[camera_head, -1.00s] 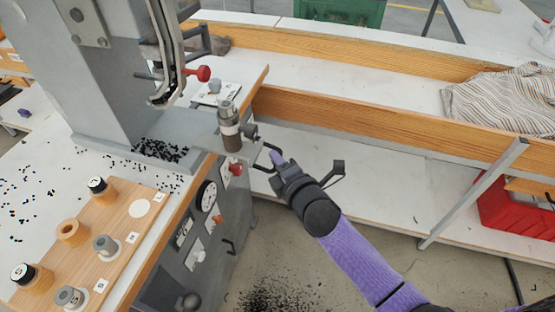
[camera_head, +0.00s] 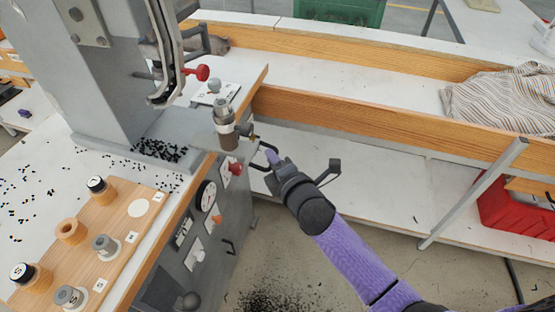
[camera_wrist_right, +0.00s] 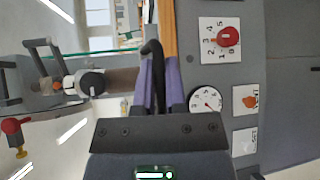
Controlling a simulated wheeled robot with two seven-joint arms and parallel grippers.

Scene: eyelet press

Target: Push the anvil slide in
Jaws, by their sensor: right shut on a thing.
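The anvil slide carries an upright brown and grey anvil post (camera_head: 227,130) at the press table's right edge. The post also shows at the left in the right wrist view (camera_wrist_right: 92,83). A black hooked handle (camera_wrist_right: 151,48) runs between the two purple fingers of my right gripper (camera_wrist_right: 158,75), which is shut on it. In the head view this gripper (camera_head: 271,158) is just right of and below the post, and the handle shows as a dark loop. Where the handle joins the slide is not clear. My left gripper is not in view.
The grey press column (camera_head: 85,75) stands at the left, with a red knob (camera_head: 203,73) beside its head. A wooden die board (camera_head: 120,240) lies in front. The panel below has a gauge (camera_head: 208,196) and a red knob (camera_head: 236,169). A white bench (camera_head: 350,155) stands at the right.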

